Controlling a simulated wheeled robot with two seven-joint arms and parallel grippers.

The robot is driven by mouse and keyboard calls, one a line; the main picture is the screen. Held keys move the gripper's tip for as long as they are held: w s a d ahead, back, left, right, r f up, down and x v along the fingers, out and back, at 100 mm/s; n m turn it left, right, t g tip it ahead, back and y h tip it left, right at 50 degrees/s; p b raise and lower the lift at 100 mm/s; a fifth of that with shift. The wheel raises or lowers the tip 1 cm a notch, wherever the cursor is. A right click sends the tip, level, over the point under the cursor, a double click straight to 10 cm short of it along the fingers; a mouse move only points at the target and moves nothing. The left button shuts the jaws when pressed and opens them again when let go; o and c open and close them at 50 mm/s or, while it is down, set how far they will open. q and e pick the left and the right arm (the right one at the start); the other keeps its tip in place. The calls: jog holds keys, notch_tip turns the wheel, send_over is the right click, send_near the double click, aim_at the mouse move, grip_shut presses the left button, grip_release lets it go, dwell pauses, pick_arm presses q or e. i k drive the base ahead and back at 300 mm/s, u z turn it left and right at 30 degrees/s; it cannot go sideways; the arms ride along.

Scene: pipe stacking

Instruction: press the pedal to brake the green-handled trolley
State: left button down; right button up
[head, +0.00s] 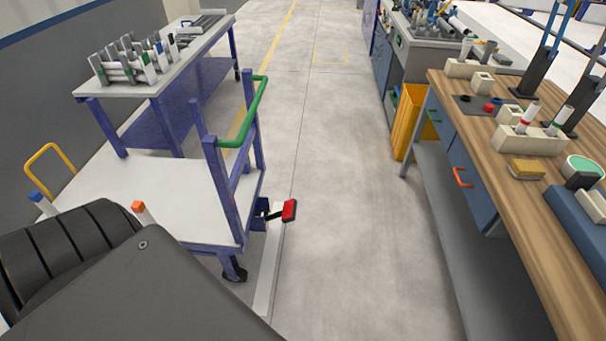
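The green-handled trolley stands left of centre in the head view, with a purple-blue frame, a pale flat deck (175,195) and a green handle (245,118) on upright posts. A red pedal (289,210) sticks out to the right from a dark bracket low on the trolley's frame, near a black caster (235,274). The pedal stands clear of the floor as far as I can see; its exact angle is hard to tell. Neither gripper is in view, and nothing touches the pedal. My own dark body part hides the trolley's near left side.
A table with racks of pipes (130,63) stands behind the trolley. A wooden-topped workbench (500,130) with fixtures lines the right, with a yellow bin (409,120) beyond it. A yellow hoop handle (47,160) rises at left. The floor aisle (345,190) between is clear.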

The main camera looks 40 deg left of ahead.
aim_at(288, 214)
jog(key=u, duration=0.5)
jog(key=i, duration=0.85)
jog(key=u, duration=0.7)
